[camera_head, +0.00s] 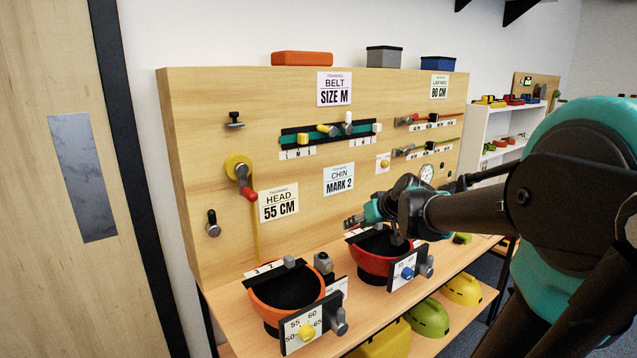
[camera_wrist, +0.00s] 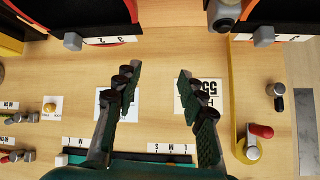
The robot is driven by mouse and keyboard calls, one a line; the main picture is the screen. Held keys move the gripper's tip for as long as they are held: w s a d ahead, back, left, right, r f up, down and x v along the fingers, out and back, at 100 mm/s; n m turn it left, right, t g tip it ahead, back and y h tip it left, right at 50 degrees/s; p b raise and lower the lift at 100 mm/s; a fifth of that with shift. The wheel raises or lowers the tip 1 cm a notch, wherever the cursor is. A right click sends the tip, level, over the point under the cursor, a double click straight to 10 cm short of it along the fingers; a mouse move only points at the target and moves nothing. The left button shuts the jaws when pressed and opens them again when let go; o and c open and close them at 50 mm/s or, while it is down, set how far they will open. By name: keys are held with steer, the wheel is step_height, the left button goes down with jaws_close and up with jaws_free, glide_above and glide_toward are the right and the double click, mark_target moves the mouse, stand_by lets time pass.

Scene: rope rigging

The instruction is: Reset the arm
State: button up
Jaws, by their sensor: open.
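My gripper (camera_head: 353,222) is in front of the wooden training board (camera_head: 215,110), above the red helmet (camera_head: 372,262). In the wrist view my gripper (camera_wrist: 159,78) has its two dark fingers apart, with nothing between them. The board appears upside down behind the fingers there, with the "55" head card (camera_wrist: 196,97) beside the right finger. My arm reaches in from the right in the head view and hides part of the board's lower right.
An orange helmet (camera_head: 268,292) with a size dial stands on the bench (camera_head: 237,310) left of the red one. The board carries a belt slider (camera_head: 327,131), a yellow wheel with a red handle (camera_head: 240,170) and lanyard rods (camera_head: 432,118). Yellow-green helmets (camera_head: 428,318) sit below.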

steer(key=s+d+f+m+g+h, duration=0.2)
steer(key=s+d+f, duration=0.1)
steer(key=s+f, duration=0.7)
steer(key=s+d+f+m+g+h, duration=0.1)
steer(key=s+d+f+g+h, duration=0.1)
steer(key=s+f, duration=0.8)
steer(key=s+d+h, duration=0.1)
steer(key=s+d, duration=0.1)
steer(key=shift+s+d+m, duration=0.25)
steer(key=shift+s+m, duration=0.1)
steer(key=shift+m, duration=0.05)
